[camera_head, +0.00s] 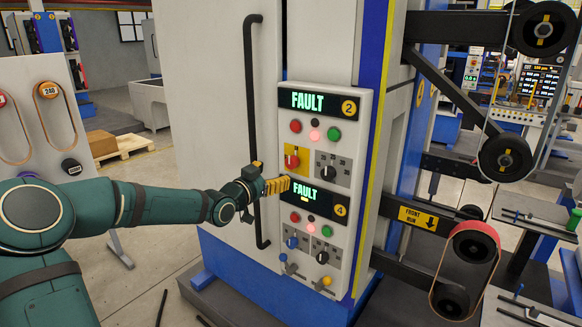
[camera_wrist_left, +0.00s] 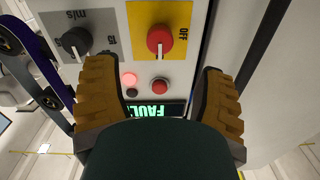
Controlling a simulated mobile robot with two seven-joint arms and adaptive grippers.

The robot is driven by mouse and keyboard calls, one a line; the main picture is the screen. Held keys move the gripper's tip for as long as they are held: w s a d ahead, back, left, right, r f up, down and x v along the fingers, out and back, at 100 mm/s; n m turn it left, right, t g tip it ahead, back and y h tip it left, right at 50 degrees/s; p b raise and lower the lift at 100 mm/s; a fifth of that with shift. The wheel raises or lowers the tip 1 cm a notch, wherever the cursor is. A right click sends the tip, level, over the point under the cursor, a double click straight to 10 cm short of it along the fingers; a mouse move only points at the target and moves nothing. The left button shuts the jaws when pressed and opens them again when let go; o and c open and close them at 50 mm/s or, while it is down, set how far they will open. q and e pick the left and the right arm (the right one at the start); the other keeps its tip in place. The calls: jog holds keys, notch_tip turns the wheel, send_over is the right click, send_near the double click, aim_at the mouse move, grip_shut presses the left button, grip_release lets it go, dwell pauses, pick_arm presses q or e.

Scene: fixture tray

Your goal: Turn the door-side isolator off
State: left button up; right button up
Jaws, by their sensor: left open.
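The red rotary isolator knob (camera_head: 291,160) sits on a yellow plate in the upper control panel marked 2, left of a black speed dial (camera_head: 327,168). In the left wrist view the red knob (camera_wrist_left: 160,40) shows inverted on its yellow plate, with OFF lettering beside it. In the wrist view the gripper (camera_wrist_left: 156,74) is open, fingers wide apart and empty. The right gripper is not in view.
A long black handle bar (camera_head: 252,130) runs vertically left of the panels. Belt rollers (camera_head: 505,157) stand at the right. A pallet (camera_head: 122,145) lies at left.

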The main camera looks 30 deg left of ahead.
aim_at(289, 164)
pick_arm(q)
jog(key=w, duration=0.9)
jog(key=shift+d+b, duration=0.3)
jog(key=shift+b, duration=0.05)
jog(key=shift+o, duration=0.2)
grip_shut()
